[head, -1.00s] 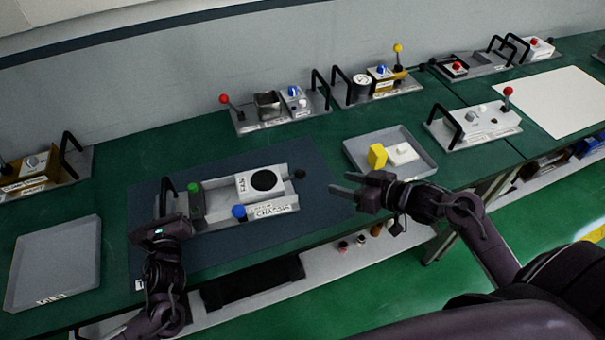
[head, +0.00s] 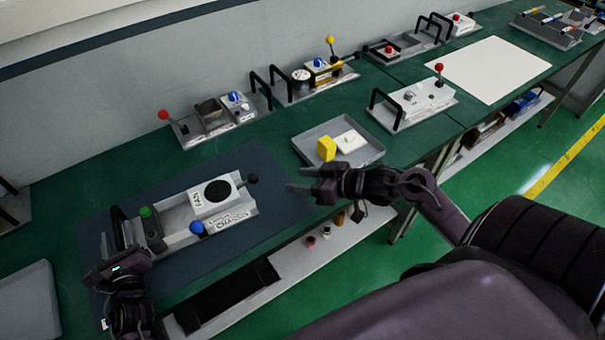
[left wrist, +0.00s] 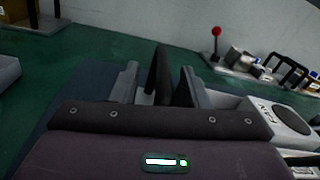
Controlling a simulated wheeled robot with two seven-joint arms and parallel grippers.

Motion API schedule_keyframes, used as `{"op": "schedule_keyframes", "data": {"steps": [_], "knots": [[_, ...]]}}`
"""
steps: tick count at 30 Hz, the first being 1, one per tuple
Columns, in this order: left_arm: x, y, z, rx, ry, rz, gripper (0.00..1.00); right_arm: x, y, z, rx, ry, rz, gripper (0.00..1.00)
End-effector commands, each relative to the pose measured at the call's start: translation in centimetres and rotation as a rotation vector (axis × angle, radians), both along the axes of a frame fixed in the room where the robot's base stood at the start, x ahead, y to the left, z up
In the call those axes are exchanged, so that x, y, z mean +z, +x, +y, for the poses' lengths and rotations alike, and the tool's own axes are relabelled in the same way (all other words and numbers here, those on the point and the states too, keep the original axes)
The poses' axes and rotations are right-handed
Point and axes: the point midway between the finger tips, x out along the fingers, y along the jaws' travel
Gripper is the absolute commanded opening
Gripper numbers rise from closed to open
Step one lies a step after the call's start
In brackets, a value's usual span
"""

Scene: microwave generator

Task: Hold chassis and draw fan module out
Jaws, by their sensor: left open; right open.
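The chassis (head: 181,239) is a grey open tray on the dark blue mat, with a black handle (head: 116,229) at its left end. The white fan module (head: 215,198), with a round black fan, sits in its right part; it also shows in the left wrist view (left wrist: 279,122). My left gripper (head: 113,250) is at the chassis's left end. In the left wrist view its open fingers (left wrist: 160,88) stand on either side of the black handle; contact cannot be told. My right gripper (head: 302,186) is open and empty, right of the chassis and apart from it.
A grey tray (head: 362,159) with yellow and white blocks lies behind my right gripper. Several handled units line the wall. The mat (head: 262,160) is clear behind the chassis.

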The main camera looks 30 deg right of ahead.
Motion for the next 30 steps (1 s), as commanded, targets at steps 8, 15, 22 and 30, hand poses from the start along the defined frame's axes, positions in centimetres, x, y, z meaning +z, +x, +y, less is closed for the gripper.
{"op": "schedule_keyframes", "data": {"steps": [8, 15, 22, 30], "knots": [[-0.3, -5.8, 0.7, 0.001, 0.000, 0.007, 0.41, 0.0, 0.0, 0.0, 0.000, 0.000, 0.000, 0.50], [-0.2, -9.7, 1.1, 0.001, 0.001, 0.005, 0.41, 0.0, 0.0, 0.0, 0.000, 0.000, 0.000, 0.50], [-0.2, -10.9, 1.3, 0.002, 0.001, 0.004, 0.41, 0.0, 0.0, 0.0, 0.000, 0.000, 0.000, 0.50], [-0.5, -10.9, 0.1, 0.018, -0.127, 0.072, 0.41, -0.3, 0.0, 0.5, -0.019, -0.034, 0.007, 0.50]]}}
